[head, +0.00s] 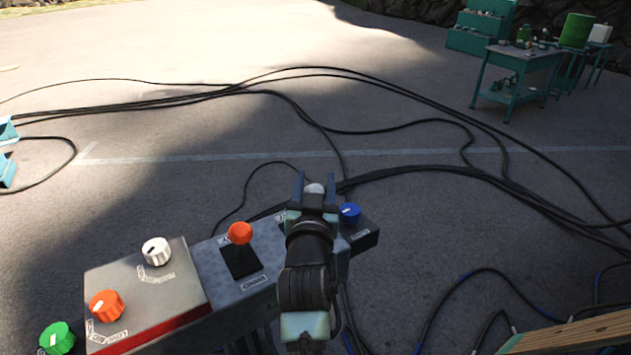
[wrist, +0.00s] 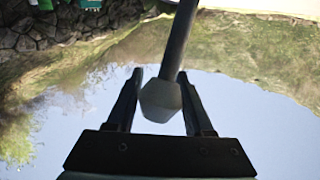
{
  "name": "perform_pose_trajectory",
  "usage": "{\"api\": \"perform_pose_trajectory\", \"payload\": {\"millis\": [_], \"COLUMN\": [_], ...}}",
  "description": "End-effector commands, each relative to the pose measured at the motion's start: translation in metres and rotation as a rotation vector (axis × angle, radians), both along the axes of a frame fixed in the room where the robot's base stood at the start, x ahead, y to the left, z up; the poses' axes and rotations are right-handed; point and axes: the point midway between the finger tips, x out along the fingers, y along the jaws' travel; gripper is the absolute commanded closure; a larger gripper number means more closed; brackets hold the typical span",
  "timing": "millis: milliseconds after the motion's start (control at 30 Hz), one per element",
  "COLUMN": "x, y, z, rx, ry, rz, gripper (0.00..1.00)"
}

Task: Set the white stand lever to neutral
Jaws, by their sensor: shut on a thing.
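The white stand lever's pale knob (head: 315,188) shows between the two fingers of my gripper (head: 316,178) at the right part of the control stand. In the wrist view the lever's knob (wrist: 161,101) looks grey and faceted, on a dark shaft (wrist: 179,45) that runs up out of the picture. My gripper (wrist: 160,78) is shut on it, a finger on each side. In the head view my arm hides the lever's base and slot, so its setting cannot be read.
An orange lever (head: 240,233) stands left of my gripper. A blue knob (head: 349,213) is close on its right. White (head: 156,251), orange (head: 106,305) and green (head: 57,338) knobs are further left. Black cables (head: 410,172) cross the ground. A teal workbench (head: 517,57) stands far right.

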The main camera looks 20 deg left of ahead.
Motion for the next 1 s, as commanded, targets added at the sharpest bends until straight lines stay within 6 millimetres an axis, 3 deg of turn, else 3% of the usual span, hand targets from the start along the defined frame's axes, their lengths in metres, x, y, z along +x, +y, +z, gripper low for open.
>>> {"api": "perform_pose_trajectory", "payload": {"millis": [67,467,567,667,767,1000], "x": [0.0,0.002,0.007,0.017,0.026,0.036], "y": [0.0,0.002,0.01,0.024,0.035,0.049], "z": [0.0,-0.001,-0.001,0.012,0.0,0.002], "rx": [0.0,-0.001,-0.003,-0.06,-0.087,-0.165], "ry": [0.0,-0.001,-0.003,0.042,0.064,0.131], "rz": [0.0,0.001,0.003,0.004,0.004,0.003], "gripper": [1.0,1.0,1.0,1.0,1.0,1.0]}}
